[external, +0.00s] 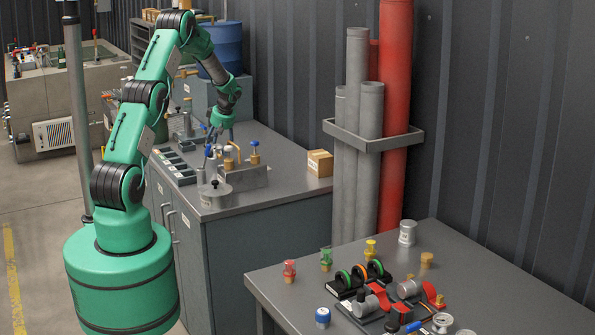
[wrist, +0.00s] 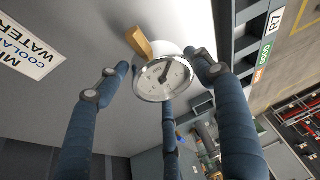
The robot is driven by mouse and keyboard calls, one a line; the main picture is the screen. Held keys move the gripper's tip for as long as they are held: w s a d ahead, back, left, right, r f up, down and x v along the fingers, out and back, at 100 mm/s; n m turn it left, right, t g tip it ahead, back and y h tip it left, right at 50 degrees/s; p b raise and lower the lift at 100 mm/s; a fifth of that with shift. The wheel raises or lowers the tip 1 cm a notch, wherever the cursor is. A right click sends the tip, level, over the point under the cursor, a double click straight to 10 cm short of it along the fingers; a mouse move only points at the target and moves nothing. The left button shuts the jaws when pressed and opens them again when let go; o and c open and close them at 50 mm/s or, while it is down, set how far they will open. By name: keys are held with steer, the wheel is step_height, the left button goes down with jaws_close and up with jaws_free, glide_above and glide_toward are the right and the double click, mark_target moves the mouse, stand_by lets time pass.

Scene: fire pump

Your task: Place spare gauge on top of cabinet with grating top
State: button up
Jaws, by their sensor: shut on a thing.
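The gauge (wrist: 163,78) has a round white dial with a dark needle, a metal rim and a brass stem. In the wrist view it sits between the blue fingers of my gripper (wrist: 158,68), which is shut on it. In the external view my gripper (external: 211,148) points down over the grey workbench (external: 262,205), near its middle; the gauge cannot be made out there. I cannot tell a grating top on any cabinet in these views.
A metal block with valves (external: 240,178) and a cardboard box (external: 319,163) stand on the workbench. A blue drum (external: 222,45) is behind. A nearer table (external: 470,275) holds several fittings. Tall grey and red pipes (external: 396,100) stand by the wall.

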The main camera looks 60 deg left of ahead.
mark_target(217, 154)
steer(key=shift+f+b, duration=0.35)
steer(key=shift+f, duration=1.4)
steer(key=shift+f, duration=0.1)
steer(key=o, duration=1.4)
steer(key=shift+c, duration=0.2)
steer(key=p+v, duration=0.2)
steer(key=v, duration=1)
steer(key=shift+d, duration=0.1)
